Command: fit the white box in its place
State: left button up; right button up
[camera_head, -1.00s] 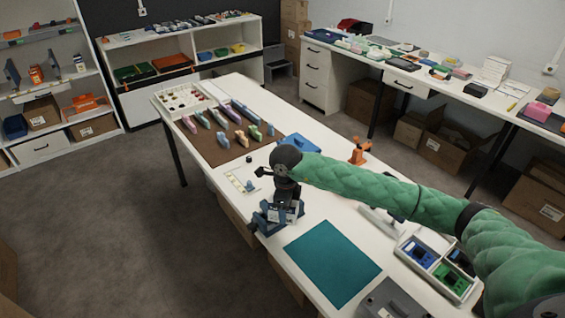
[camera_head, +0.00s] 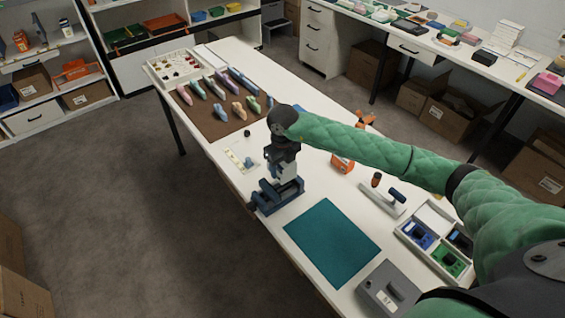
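My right arm comes in from the right, and its dark gripper (camera_head: 284,172) points down at a blue vise-like fixture (camera_head: 268,204) on the table's near edge. The fingertips are small and dark against the fixture, so I cannot tell whether they are open or hold anything. I cannot make out a separate white box for certain. A white tray (camera_head: 418,250) at the right holds a blue box (camera_head: 417,234), a green box (camera_head: 446,262) and a dark item (camera_head: 461,241); its upper compartment (camera_head: 433,217) looks plain white. My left gripper is not in view.
A teal mat (camera_head: 331,243) lies beside the fixture, with a grey box (camera_head: 389,289) at its lower right. A brown mat (camera_head: 217,112) carries several coloured pieces.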

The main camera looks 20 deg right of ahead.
notch_tip(320, 180, down, 2)
jog(key=shift+f, duration=0.1)
pick_arm(q)
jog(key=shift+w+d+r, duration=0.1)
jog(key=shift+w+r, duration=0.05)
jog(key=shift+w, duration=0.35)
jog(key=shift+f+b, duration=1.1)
jog(key=shift+b, duration=0.25)
pick_arm(e)
jog(key=shift+f, duration=1.3)
jog(key=o, duration=1.1)
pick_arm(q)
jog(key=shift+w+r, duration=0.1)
